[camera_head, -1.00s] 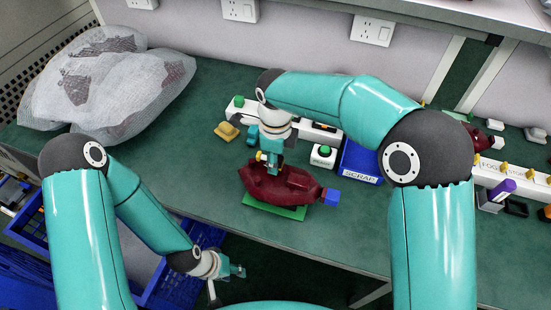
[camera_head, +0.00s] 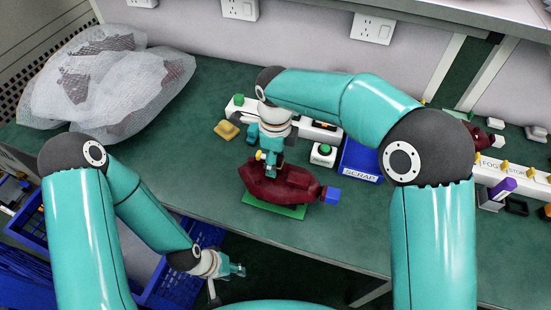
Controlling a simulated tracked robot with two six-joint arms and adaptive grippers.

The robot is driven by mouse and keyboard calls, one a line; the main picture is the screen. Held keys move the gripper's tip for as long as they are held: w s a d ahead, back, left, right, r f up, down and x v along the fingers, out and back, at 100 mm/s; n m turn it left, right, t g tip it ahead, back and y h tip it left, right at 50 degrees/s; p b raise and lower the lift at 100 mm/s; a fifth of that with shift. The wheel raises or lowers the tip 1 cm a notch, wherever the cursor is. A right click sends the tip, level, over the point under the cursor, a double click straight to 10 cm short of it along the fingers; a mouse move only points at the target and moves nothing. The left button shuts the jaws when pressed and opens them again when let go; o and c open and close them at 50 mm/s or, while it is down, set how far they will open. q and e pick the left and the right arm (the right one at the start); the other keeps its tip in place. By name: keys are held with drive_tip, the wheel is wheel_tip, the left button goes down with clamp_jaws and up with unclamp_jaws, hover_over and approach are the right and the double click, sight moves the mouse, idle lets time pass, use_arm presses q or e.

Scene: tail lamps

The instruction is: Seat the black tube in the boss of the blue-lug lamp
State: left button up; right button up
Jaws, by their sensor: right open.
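The dark red lamp (camera_head: 290,187) with a blue lug (camera_head: 332,196) at its right end lies on a green plate (camera_head: 276,209) on the bench. My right gripper (camera_head: 268,166) points down at the lamp's upper left part and is open. A small yellow piece (camera_head: 260,156) shows beside its fingers. The boss is hidden or too small to make out there, and I cannot pick out the black tube. My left gripper (camera_head: 238,270) hangs low in front of the bench, away from the lamp, its jaw opening unclear.
A blue SCRAP bin (camera_head: 360,163) and a green-button box (camera_head: 323,154) stand right of my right gripper. A yellow block (camera_head: 226,131) lies to its left. A wrapped bundle (camera_head: 105,85) fills the back left. A labelled white rack (camera_head: 510,174) stands at right.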

wheel_tip(320, 180, up, 12)
drive_tip(key=shift+f, duration=0.25)
idle(0.3)
